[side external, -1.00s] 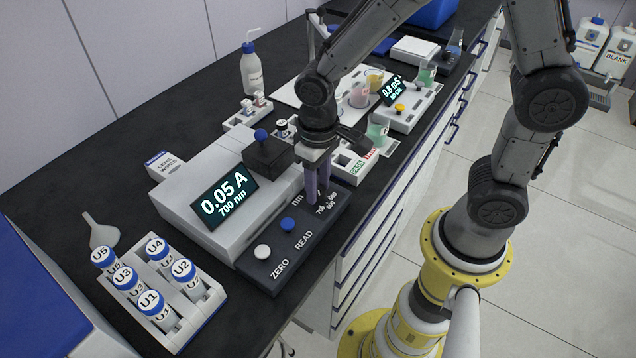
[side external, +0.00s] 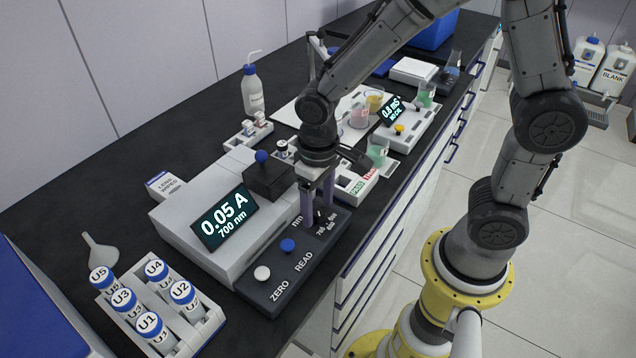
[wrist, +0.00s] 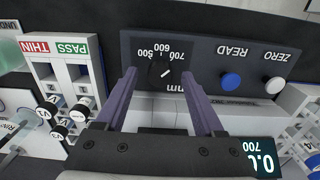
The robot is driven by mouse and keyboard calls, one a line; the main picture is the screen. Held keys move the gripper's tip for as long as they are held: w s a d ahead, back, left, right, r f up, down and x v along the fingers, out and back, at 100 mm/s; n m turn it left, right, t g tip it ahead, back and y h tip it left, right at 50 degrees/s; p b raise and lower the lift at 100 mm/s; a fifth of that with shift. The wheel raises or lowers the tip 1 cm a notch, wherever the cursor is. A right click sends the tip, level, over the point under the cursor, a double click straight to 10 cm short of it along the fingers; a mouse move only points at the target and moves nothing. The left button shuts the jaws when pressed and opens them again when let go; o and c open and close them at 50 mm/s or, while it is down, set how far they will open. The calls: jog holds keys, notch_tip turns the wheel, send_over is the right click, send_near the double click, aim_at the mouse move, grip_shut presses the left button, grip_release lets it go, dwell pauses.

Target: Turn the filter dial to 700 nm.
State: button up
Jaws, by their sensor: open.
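The filter dial is a small black knob with a white mark, seen in the wrist view (wrist: 161,74) on the dark control panel (wrist: 205,52). Printed 500, 600, 700 and nm surround it; the mark points toward the 700 side. The display (side external: 225,217) reads 0.05 A and 700 nm. My gripper (wrist: 160,76) is open, its two purple fingers apart on either side of the dial, with visible gaps in the wrist view. In the side view my gripper (side external: 318,212) is low over the panel's far end, partly hiding the dial and its numbers.
The blue READ button (side external: 288,245) and white ZERO button (side external: 262,273) are nearer on the panel. A dark block with a blue knob (side external: 268,176) sits beside my gripper. The PASS/THIN rack (side external: 357,184) stands behind. A rack of U-labelled vials (side external: 160,305) is at front left.

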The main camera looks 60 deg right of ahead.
aim_at(319, 208)
notch_tip(319, 208, up, 13)
jog(key=shift+r, duration=0.15)
dwell(0.4)
jog(key=s+d+r+m+t, duration=0.1)
jog(key=s+d+r+t, duration=0.2)
jog(key=s+d+r, duration=0.25)
jog(key=s+d+f+n+t, duration=0.1)
jog(key=s+d+f+t, duration=0.1)
jog(key=s, duration=0.5)
jog(key=shift+f+t, duration=0.3)
jog(key=shift+f, duration=0.15)
dwell(0.5)
dwell(0.3)
